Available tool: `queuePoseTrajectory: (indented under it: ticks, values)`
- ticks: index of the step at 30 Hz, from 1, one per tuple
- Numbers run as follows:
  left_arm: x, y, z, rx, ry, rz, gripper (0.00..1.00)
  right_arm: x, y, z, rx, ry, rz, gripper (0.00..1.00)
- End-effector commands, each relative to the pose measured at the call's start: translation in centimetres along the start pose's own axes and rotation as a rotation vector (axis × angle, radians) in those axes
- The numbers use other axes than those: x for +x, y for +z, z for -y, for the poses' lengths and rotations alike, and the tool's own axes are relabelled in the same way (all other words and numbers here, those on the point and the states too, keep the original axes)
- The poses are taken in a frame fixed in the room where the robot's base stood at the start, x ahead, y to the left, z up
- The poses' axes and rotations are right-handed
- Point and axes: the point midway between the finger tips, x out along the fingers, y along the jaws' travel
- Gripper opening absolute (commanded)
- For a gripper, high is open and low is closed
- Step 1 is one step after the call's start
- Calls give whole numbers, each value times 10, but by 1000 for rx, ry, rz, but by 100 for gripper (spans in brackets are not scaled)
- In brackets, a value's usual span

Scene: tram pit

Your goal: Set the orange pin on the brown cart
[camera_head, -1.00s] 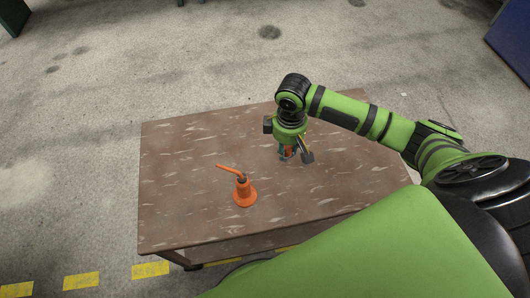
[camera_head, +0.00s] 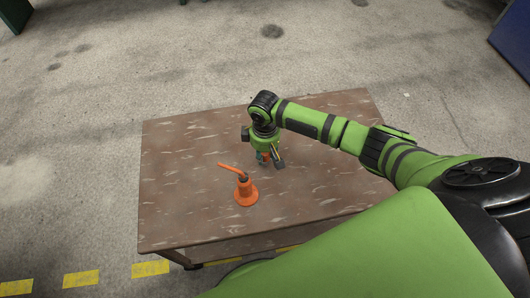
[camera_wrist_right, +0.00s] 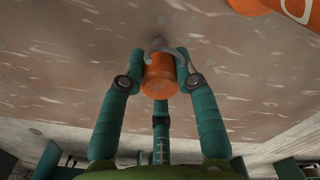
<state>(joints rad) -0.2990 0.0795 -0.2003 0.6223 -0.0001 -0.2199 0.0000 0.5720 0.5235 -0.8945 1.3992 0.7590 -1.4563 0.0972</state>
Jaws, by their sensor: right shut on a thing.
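My right gripper (camera_head: 268,160) is shut on the orange pin (camera_wrist_right: 159,76), an orange cylinder with a grey curved piece at its far end. In the right wrist view, the gripper's teal fingers (camera_wrist_right: 158,88) press it from both sides. In the head view only a bit of orange (camera_head: 266,157) shows between the fingers. The gripper points down over the middle of the brown cart (camera_head: 190,145), a rectangular cart with a pale-flecked top. I cannot tell whether the pin touches the top. My left gripper is not in view.
An orange can with a bent spout (camera_head: 246,193) stands on the cart just left of and nearer than my right gripper; part of it shows in the wrist view (camera_wrist_right: 275,6).

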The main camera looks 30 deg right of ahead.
Motion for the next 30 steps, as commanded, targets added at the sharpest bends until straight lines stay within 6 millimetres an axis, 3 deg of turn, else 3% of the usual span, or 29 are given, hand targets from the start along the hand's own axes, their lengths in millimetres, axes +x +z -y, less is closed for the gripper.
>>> queuePoseTrajectory:
  ticks: [4,5,6,16,20,30]
  values:
    - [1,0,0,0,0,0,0,3,0,0,1,0,1,0]
    - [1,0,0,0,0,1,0,3,0,0,1,0,1,39]
    - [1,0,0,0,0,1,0,3,0,0,1,0,1,55]
    - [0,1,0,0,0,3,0,2,0,0,1,0,0,55]
    - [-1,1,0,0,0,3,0,-8,0,-1,1,0,-2,55]
    - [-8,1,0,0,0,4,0,-76,-1,-1,0,0,-4,55]
